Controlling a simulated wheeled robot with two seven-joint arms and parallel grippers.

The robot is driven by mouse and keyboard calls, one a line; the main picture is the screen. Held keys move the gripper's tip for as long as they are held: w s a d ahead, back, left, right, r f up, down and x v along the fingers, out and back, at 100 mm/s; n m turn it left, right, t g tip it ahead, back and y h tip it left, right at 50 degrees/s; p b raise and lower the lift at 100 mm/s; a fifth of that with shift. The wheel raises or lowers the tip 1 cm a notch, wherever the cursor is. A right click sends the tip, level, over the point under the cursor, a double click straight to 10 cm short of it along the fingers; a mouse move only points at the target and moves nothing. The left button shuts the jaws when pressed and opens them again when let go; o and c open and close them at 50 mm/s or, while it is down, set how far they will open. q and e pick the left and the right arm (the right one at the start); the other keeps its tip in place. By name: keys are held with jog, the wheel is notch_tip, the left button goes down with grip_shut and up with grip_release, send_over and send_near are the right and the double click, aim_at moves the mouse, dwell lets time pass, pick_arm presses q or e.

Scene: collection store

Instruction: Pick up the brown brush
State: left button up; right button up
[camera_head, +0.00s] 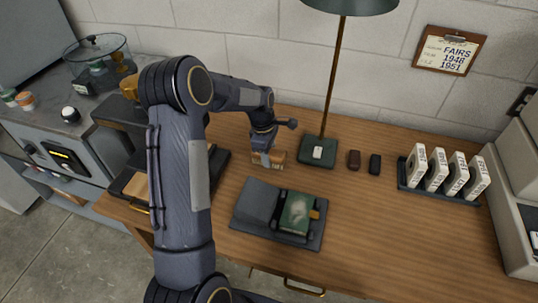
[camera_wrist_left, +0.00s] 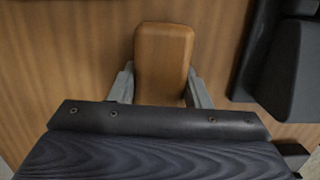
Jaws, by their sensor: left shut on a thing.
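The brown brush (camera_head: 276,158) is a tan-brown block with rounded corners, on the wooden desk left of the lamp base. It also shows in the left wrist view (camera_wrist_left: 164,50), between my two grey fingers. My left gripper (camera_head: 264,149) reaches down over it and is shut on it, with one finger (camera_wrist_left: 160,88) on each side. The lower part of the brush is hidden by the gripper. Whether it touches the desk or is slightly raised, I cannot tell. My right gripper is not in view.
The lamp's green base (camera_head: 309,157) stands close on the right. A dark red-brown block (camera_head: 354,159) and a black one (camera_head: 375,164) lie beyond it. A dark tray (camera_head: 258,202) with a green book (camera_head: 297,213) is in front. A rack (camera_head: 431,198) stands right. The desk's front right is clear.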

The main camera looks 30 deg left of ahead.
pick_arm(q)
jog(key=shift+r, duration=0.5)
notch_tip(320, 180, up, 2)
jog(key=shift+r, duration=0.25)
jog(key=s+d+r, duration=0.8)
jog(key=s+r, duration=0.1)
jog(key=s, duration=0.2)
jog(key=shift+d+r+b, duration=0.25)
jog(key=shift+b, duration=0.15)
jog(key=shift+s, duration=0.1)
